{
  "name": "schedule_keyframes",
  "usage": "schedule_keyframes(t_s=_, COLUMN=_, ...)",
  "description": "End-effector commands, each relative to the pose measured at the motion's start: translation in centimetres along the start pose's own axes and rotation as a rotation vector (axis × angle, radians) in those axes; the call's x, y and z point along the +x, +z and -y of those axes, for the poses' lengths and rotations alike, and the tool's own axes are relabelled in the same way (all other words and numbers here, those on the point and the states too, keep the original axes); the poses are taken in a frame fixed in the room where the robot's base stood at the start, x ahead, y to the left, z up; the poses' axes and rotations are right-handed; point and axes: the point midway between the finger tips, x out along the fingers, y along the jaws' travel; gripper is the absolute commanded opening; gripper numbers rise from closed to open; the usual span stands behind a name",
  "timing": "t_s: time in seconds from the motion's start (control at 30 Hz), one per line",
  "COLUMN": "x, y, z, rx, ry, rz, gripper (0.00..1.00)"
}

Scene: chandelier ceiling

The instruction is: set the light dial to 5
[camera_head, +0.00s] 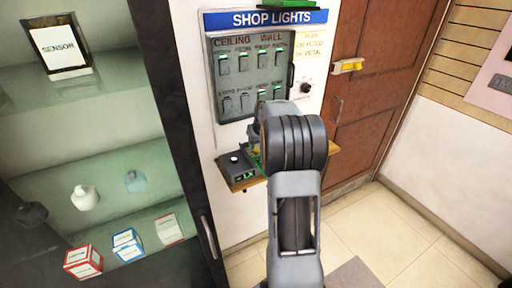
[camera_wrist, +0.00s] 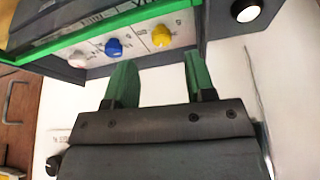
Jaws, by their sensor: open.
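A dark knob (camera_wrist: 53,165) at the lower left edge of the wrist view looks like the same dial. My gripper (camera_wrist: 155,78) is open and empty in the wrist view, its two green fingers apart. Its tips are near a grey box with a yellow knob (camera_wrist: 160,37) and a blue knob (camera_wrist: 114,47).
A wooden shelf (camera_head: 243,184) below the board carries a small box with a button (camera_head: 234,159). A brown door (camera_head: 370,95) with a latch (camera_head: 348,66) is to the right. A glass cabinet with boxes and jars stands left. Tiled floor (camera_head: 385,235) is free at lower right.

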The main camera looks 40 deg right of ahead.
Motion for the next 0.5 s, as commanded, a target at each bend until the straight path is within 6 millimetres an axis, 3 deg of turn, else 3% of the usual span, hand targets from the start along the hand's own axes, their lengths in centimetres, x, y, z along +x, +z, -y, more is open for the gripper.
schedule_keyframes(t_s=0.2, x=3.0, y=-0.1, z=0.2, rx=-0.002, ry=-0.001, rz=0.001, gripper=0.50)
schedule_keyframes(t_s=0.5, x=4.5, y=-0.1, z=0.3, rx=-0.004, ry=-0.002, rz=-0.001, gripper=0.50)
